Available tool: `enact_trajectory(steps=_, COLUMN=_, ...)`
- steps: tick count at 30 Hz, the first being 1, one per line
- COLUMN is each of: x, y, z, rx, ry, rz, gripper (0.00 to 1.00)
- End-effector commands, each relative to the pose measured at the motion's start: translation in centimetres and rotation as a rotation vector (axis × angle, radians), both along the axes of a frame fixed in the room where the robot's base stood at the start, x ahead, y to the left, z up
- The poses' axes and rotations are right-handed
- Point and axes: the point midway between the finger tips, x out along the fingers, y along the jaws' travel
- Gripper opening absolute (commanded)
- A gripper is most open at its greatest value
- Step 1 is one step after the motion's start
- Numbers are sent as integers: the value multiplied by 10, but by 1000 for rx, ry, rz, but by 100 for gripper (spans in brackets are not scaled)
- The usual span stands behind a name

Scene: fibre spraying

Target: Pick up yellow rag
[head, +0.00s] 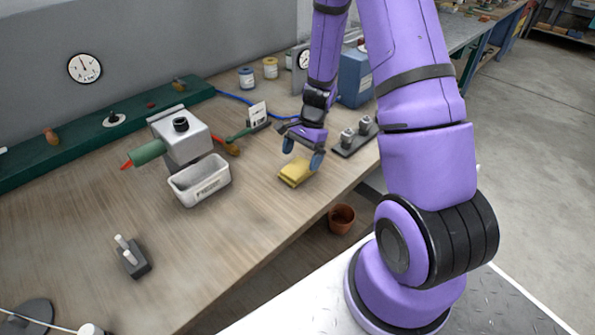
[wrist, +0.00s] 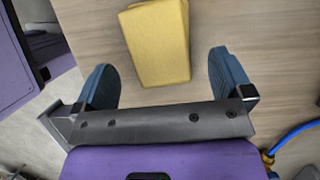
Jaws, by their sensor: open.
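The yellow rag (head: 296,172) lies folded on the wooden workbench near its front edge, in the head view. It also shows in the wrist view (wrist: 157,42), lying flat beyond and between my fingertips. My gripper (head: 303,154) is above and close to the rag, with its blue fingers spread apart. In the wrist view my gripper (wrist: 163,72) is open and empty, with one blue finger on each side of the rag's near end. I cannot tell the exact height of the fingertips above the bench.
A black holder with metal pieces (head: 354,139) is just right of my gripper. A terracotta pot (head: 342,219) sits below the bench edge.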

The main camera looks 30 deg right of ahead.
Motion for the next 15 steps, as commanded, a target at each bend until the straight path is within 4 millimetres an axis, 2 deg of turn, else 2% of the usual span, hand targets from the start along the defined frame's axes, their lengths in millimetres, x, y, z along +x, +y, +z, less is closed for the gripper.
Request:
enact_trajectory(steps=7, x=-4, y=13, z=-32, rx=3, ry=4, rz=-1, gripper=98)
enact_trajectory(steps=15, x=-4, y=16, z=-40, rx=1, ry=2, rz=-1, gripper=98)
